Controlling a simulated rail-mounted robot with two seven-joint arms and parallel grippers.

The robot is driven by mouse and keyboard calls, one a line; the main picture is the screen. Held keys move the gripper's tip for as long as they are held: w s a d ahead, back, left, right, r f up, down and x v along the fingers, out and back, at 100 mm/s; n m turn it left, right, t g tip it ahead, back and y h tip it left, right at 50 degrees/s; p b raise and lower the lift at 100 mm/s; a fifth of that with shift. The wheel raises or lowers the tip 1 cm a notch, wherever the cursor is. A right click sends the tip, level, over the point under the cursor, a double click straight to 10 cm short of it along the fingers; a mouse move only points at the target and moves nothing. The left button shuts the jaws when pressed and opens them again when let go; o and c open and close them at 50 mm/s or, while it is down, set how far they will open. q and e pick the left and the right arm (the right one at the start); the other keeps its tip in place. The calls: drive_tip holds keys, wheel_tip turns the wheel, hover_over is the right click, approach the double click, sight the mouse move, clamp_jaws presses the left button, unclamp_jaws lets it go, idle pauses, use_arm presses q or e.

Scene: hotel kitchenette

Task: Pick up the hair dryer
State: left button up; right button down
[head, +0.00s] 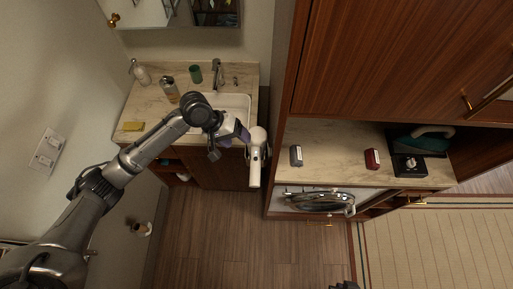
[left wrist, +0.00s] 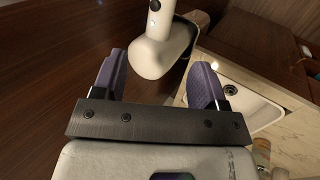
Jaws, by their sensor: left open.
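The hair dryer (head: 256,160) is white and sits beside the brown cabinet's side panel, at the right end of the washbasin counter; what supports it is unclear. In the left wrist view, its pale rounded body (left wrist: 165,48) with a dark button shows ahead of the gap between the fingers. My left gripper (head: 240,132) is just left of the dryer in the head view. Its purple fingers (left wrist: 158,82) are spread wide, with no grasp visible. My right gripper cannot be made out.
The counter (head: 147,112) holds a sink (head: 232,101), a tap, a soap bottle (head: 142,76), a can (head: 169,89), a green cup (head: 195,74) and a yellow sponge (head: 133,126). Right of the cabinet panel, a shelf (head: 335,165) carries several small items. The wooden floor (head: 220,225) below is clear.

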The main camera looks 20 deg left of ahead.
sight(253, 153)
use_arm(q)
drive_tip(key=x, duration=0.4)
drive_tip(key=shift+d+f, duration=0.1)
drive_tip(key=shift+f, duration=0.15)
drive_tip(key=shift+d+f+p, duration=0.35)
drive_tip(key=shift+f+p, duration=0.1)
drive_tip(key=x, duration=0.3)
drive_tip(key=shift+s+d+f+p, duration=0.1)
drive_tip(key=shift+p, duration=0.3)
drive_tip(key=shift+d+f, duration=0.2)
drive_tip(key=shift+f, duration=0.2)
drive_tip(key=shift+c, duration=0.2)
